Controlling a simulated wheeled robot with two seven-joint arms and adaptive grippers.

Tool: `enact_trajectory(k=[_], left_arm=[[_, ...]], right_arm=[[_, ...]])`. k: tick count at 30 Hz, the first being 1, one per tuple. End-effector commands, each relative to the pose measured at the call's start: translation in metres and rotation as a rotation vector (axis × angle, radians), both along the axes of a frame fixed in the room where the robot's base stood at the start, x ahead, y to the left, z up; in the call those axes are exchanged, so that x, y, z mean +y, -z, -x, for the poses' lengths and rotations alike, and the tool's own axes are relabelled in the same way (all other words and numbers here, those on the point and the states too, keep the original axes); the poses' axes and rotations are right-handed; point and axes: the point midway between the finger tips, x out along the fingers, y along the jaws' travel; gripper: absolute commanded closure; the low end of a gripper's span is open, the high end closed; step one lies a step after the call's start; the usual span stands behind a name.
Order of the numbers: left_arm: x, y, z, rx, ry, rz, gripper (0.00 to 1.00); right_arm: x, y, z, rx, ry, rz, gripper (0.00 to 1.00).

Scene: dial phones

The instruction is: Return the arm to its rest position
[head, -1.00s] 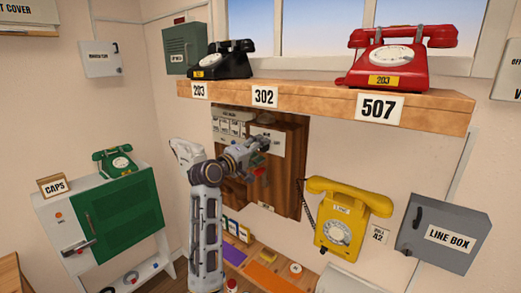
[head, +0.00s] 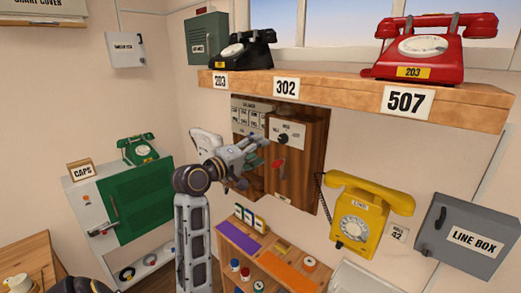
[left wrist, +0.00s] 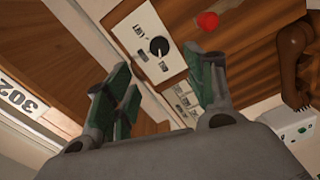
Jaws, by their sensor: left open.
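My left gripper (head: 254,159) is open and empty in front of the wooden wall cabinet (head: 313,150), a little left of its dial panel. In the left wrist view its green-padded fingers (left wrist: 165,95) stand apart with nothing between them. The white panel with a black knob (head: 286,134) also shows beyond the fingers in the left wrist view (left wrist: 158,45). A red part (head: 278,166) on the cabinet front lies just right of the gripper and appears apart from it. My left arm (head: 193,225) rises from the bottom. My right gripper is not in view.
A wooden shelf (head: 340,91) above carries a black phone (head: 240,50) and a red phone (head: 425,48). A yellow phone (head: 362,212) and a grey line box (head: 462,232) hang at right. A green phone (head: 138,149) tops the cabinet at left. A low shelf (head: 290,283) holds small jars.

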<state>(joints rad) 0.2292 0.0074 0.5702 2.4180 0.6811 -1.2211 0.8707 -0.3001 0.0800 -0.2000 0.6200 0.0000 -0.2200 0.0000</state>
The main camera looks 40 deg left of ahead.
Motion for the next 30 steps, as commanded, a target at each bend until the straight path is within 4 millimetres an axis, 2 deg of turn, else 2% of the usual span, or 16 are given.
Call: enact_trajectory(k=[20, 26, 30], left_arm=[[-0.001, 0.003, 0.000, 0.007, 0.001, -0.006, 0.46], [-0.013, 0.028, -0.003, 0.071, 0.014, -0.077, 0.46], [-0.030, 0.064, -0.005, 0.162, 0.038, -0.181, 0.46]], right_arm=[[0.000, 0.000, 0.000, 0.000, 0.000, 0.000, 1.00], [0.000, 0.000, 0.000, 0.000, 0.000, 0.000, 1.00], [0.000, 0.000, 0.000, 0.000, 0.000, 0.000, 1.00]])
